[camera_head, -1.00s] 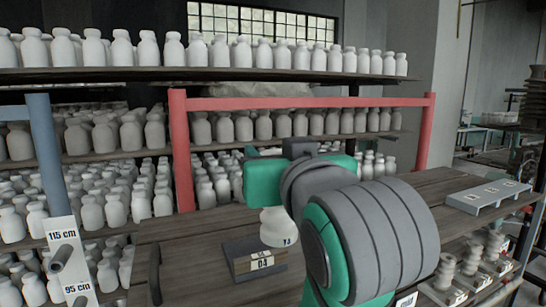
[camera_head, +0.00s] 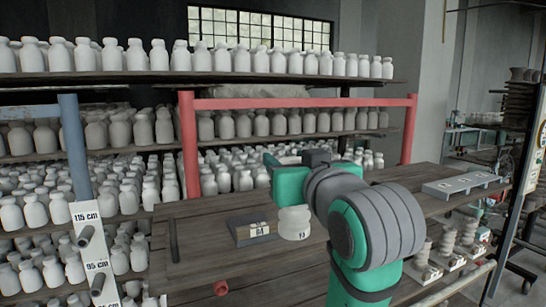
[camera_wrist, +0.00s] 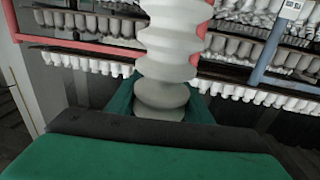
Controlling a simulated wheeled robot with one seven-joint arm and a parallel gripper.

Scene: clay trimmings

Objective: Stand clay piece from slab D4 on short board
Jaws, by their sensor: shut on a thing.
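The clay piece (camera_head: 294,222) is pale, with rounded bulges and a small dark mark near its base. In the head view it appears just right of the dark slab (camera_head: 243,238), whose label seems to read D4. In the wrist view the clay piece (camera_wrist: 165,45) rises between the green fingers of my gripper (camera_wrist: 160,102), which is shut on it.
The slab rests on a wooden table (camera_head: 195,262) with bare planks around it. Stacked clay pieces (camera_head: 443,246) stand on a lower shelf at right. Shelves crowded with white jars and a red frame (camera_head: 300,102) stand behind. A height post (camera_head: 90,250) is at left.

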